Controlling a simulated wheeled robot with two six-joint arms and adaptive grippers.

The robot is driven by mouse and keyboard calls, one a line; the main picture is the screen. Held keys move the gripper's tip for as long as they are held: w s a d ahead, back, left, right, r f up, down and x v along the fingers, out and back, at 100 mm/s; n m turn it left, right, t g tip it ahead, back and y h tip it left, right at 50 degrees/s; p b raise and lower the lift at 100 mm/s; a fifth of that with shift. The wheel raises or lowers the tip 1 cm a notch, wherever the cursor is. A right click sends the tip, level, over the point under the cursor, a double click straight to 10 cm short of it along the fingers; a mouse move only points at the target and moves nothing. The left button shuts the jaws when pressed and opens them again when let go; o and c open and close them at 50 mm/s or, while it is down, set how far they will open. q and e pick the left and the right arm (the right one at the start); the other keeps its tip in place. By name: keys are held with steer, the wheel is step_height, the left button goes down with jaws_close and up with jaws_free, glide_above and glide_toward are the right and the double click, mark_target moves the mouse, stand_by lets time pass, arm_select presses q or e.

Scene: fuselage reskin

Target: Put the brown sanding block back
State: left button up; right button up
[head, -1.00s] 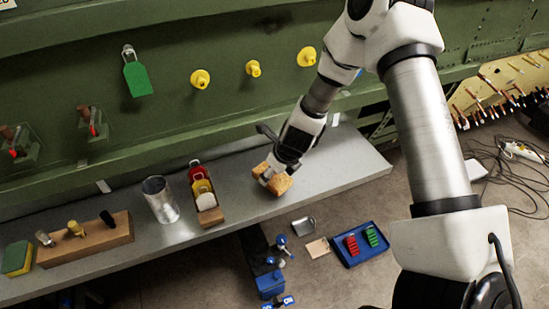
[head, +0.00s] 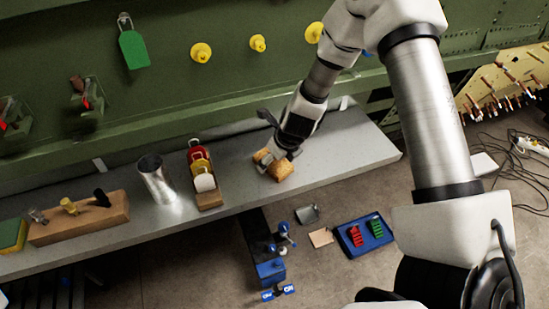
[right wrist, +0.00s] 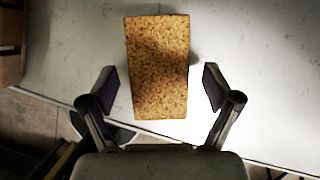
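The brown sanding block (head: 281,170), a speckled tan cork-like brick, lies on the grey metal bench near its front edge. It also shows in the right wrist view (right wrist: 158,65), upright in the picture. My right gripper (head: 272,152) is over the block from behind and partly hides it in the head view. In the right wrist view its two fingers (right wrist: 160,82) are spread, one on each side of the block's near half, with a visible gap on both sides. My left gripper is in neither view.
On the bench (head: 335,160) left of the block stand a wooden holder (head: 209,201) with coloured tags, a metal cup (head: 155,180), a wooden block with tools (head: 85,222) and a green-yellow sponge (head: 12,235). A blue tray (head: 363,236) lies below. The bench right of the block is clear.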

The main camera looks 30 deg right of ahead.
steer(key=shift+r+p, duration=0.35)
steer(key=p+v, duration=0.6)
steer(key=v, duration=0.5)
steer(key=s+a+f+n+g, duration=0.25)
steer(key=s+f+n, duration=0.45)
steer(key=n, duration=0.4)
steer(key=s+a+f+n+g, duration=0.1)
steer(key=s+a+f+n, duration=0.4)
steer(key=s+n, duration=0.5)
steer(key=s+a+f+n+g, duration=0.1)
steer(key=s+a+f+n, duration=0.1)
steer(key=s+f+n, duration=0.8)
steer(key=w+f+n+b, duration=0.2)
steer(key=w+f+b, duration=0.1)
steer(key=f+b, duration=0.7)
steer(key=b, duration=0.3)
steer(key=shift+w+d+n, duration=0.25)
steer(key=shift+w+n, duration=0.05)
steer(key=shift+w, duration=0.1)
